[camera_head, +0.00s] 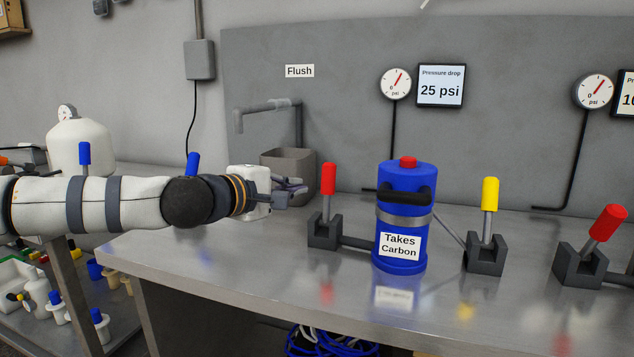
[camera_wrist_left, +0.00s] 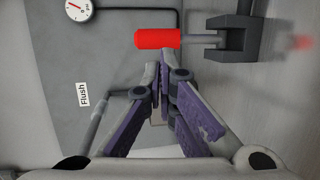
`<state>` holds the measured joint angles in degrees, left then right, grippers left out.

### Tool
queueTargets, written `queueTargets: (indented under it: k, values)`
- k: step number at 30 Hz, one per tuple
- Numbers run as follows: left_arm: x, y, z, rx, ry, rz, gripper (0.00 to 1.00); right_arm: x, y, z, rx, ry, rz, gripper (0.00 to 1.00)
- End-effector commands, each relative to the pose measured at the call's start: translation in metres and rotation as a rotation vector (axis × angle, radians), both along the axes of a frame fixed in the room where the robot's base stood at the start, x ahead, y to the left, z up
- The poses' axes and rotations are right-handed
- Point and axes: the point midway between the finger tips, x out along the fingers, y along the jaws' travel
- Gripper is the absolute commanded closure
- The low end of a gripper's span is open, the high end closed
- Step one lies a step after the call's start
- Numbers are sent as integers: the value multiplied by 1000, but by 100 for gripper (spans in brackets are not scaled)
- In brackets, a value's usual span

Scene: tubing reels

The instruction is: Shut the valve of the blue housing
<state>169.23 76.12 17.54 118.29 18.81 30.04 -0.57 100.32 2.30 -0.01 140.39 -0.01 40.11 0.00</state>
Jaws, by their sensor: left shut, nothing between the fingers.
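The blue housing (camera_head: 404,220) stands upright on the metal bench, with a red cap, a black handle and a "Takes Carbon" label. A valve with a red lever (camera_head: 328,179) in a dark block (camera_head: 324,232) joins its left side by a pipe; the lever stands upright. A valve with a yellow lever (camera_head: 490,194) stands at its right, also upright. My left gripper (camera_head: 302,188) is shut and empty, just left of the red lever. In the left wrist view the fingertips (camera_wrist_left: 163,66) point at the red lever (camera_wrist_left: 157,38), apparently short of it. My right gripper is not in view.
A grey drain box (camera_head: 288,172) and spout under a "Flush" sign (camera_head: 299,71) stand behind my left gripper. Another red-levered valve (camera_head: 607,222) is at the right. Gauges and a "25 psi" display (camera_head: 440,87) hang on the panel. The bench front is clear.

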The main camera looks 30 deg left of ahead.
Motion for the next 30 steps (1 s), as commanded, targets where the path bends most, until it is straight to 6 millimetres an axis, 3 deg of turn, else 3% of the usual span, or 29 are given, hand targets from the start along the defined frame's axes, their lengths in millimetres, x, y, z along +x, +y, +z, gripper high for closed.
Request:
queueTargets:
  k: [6,12,26,30]
  values:
    - [48,-2,-26,1,23,-1,100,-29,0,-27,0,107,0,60]
    - [77,-3,-24,-1,13,0,100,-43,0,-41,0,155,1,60]
    - [86,-4,-16,-4,0,-1,100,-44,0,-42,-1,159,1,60]
    - [102,0,-16,-1,3,0,100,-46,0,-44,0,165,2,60]
